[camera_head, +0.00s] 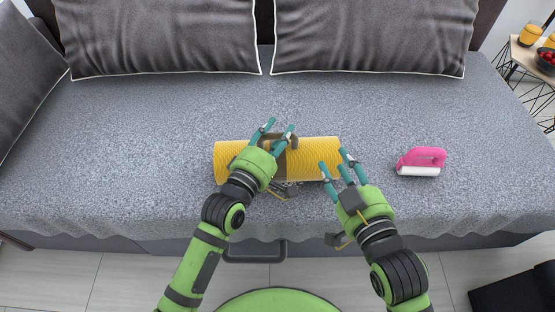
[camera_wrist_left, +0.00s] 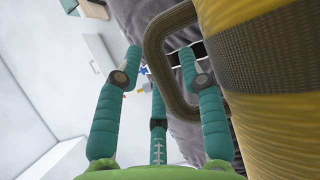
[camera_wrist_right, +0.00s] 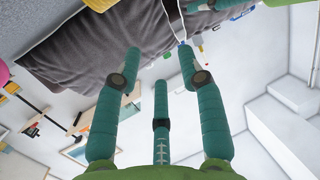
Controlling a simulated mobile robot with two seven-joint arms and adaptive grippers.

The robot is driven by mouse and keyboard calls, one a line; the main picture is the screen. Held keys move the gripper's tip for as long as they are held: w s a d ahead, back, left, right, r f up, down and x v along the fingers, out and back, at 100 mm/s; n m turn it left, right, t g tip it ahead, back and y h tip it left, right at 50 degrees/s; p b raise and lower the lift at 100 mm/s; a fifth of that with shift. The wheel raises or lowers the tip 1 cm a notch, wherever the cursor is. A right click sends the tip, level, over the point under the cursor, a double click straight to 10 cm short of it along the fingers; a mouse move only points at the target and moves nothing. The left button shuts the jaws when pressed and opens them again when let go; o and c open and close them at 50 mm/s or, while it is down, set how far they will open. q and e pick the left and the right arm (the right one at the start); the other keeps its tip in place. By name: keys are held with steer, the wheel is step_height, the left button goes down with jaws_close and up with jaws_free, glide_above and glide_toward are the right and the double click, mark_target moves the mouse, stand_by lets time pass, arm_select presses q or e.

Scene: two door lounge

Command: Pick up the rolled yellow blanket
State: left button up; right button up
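The rolled yellow blanket (camera_head: 312,158) lies sideways on the grey sofa seat, with a dark strap around its middle and a brown handle (camera_head: 272,139). My left gripper (camera_head: 279,127) is over the blanket's left-middle part, close to the handle, and hides some of the roll. In the left wrist view, the fingers (camera_wrist_left: 160,62) are spread; the handle loop (camera_wrist_left: 158,75) and the yellow roll (camera_wrist_left: 275,60) are at the right. My right gripper (camera_head: 336,161) is open at the blanket's right end. Its wrist view shows spread, empty fingers (camera_wrist_right: 160,62).
A pink and white handheld item (camera_head: 421,162) lies on the seat to the right. Dark grey cushions (camera_head: 160,35) line the back. A side table (camera_head: 522,55) with orange drinks and a bowl of red fruit stands at upper right. The left seat area is clear.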

arm_select(q)
jaws_close()
steer(key=shift+r, duration=0.15)
